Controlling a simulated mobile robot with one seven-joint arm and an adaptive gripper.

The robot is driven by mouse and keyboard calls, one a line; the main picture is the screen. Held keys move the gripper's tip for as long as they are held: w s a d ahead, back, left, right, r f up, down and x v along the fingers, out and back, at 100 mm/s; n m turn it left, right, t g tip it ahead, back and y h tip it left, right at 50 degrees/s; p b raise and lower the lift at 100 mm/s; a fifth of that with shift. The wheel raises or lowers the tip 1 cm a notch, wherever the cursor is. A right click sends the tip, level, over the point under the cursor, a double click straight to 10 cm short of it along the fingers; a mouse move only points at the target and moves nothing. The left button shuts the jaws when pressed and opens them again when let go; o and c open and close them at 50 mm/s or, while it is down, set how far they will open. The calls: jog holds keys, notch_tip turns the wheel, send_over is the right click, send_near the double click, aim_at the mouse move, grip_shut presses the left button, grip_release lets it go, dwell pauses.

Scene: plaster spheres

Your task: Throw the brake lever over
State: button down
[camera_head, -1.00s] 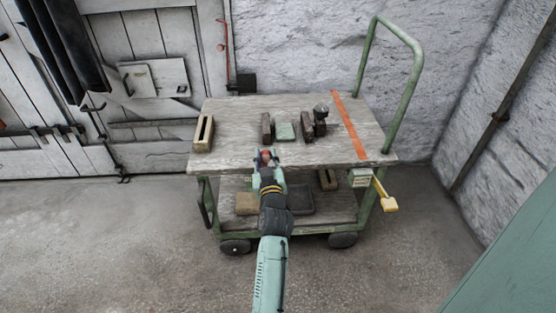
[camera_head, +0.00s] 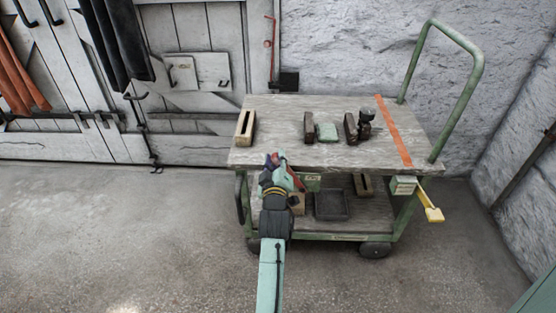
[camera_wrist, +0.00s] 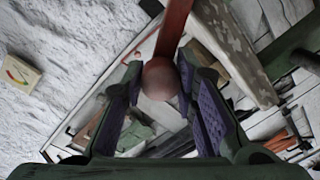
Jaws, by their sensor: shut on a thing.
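The red brake lever (camera_head: 297,180) is on the front side of the cart, below the tabletop edge, beside a small greenish plate (camera_head: 312,182). It leans up and to the left towards my gripper (camera_head: 273,161). In the wrist view the lever's red bar (camera_wrist: 174,28) ends in a round reddish knob (camera_wrist: 160,79), which sits between the two fingers of my gripper (camera_wrist: 162,92). My gripper is shut on this knob. In the head view the fingers mostly hide the knob, and the lever's pivot is not clear.
The wheeled cart has a worn wooden top (camera_head: 285,140). On it are a slotted block (camera_head: 244,128), dark blocks (camera_head: 309,127) and a green pad (camera_head: 327,132). A black tray (camera_head: 332,204) is on the lower shelf. A yellow pedal (camera_head: 431,206) sticks out at the right. Floor at left is clear.

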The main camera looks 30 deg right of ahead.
jog(key=shift+w+a+f, duration=0.1)
jog(key=shift+a, duration=0.1)
jog(key=c, duration=1.2)
grip_release()
jog(key=shift+c, duration=0.2)
jog(key=v, duration=1.2)
